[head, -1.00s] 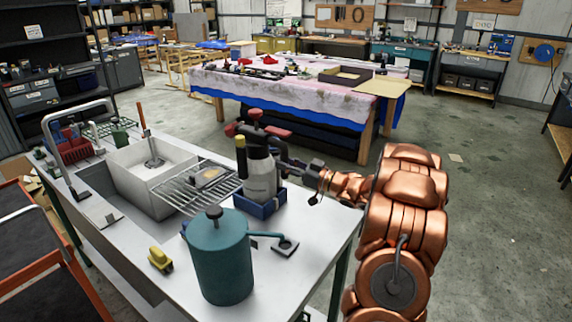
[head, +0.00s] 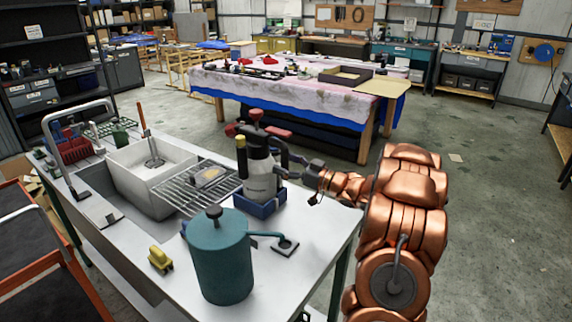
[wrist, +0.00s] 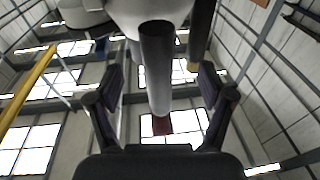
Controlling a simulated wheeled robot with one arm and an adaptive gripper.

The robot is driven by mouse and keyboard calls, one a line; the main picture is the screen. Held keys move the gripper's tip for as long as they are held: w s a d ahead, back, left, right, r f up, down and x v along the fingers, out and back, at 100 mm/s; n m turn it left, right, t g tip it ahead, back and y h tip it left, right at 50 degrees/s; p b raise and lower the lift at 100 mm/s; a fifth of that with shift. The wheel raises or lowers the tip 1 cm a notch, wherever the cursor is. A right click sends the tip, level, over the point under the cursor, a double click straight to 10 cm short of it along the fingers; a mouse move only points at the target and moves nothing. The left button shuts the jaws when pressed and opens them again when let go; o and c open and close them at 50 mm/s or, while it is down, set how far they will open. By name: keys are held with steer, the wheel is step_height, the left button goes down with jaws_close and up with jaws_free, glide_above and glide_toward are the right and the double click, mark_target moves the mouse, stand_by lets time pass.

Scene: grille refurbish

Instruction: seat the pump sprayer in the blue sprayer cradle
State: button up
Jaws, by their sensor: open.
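The pump sprayer (head: 261,178) has a pale body, a dark top and a red-topped pump handle. It stands upright in the blue sprayer cradle (head: 262,207) on the white bench, and its base is hidden by the cradle's walls. My gripper (head: 288,163) is at the sprayer's right side, near its dark handle. In the wrist view, the two fingers of my gripper (wrist: 157,92) are apart, with a dark cylindrical part of the sprayer (wrist: 157,60) between them. I see no finger pressed against it.
A large teal tank (head: 221,258) with a hose stands in front of the cradle. A wire rack (head: 190,190) and a white sink basin (head: 150,175) lie to the left. A yellow item (head: 160,259) sits near the front edge. The bench right of the cradle is mostly clear.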

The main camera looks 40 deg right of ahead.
stand_by(0.3)
steer(key=r+v, duration=0.1)
steer(key=v, duration=0.6)
steer(key=shift+f, duration=0.5)
stand_by(0.4)
stand_by(0.4)
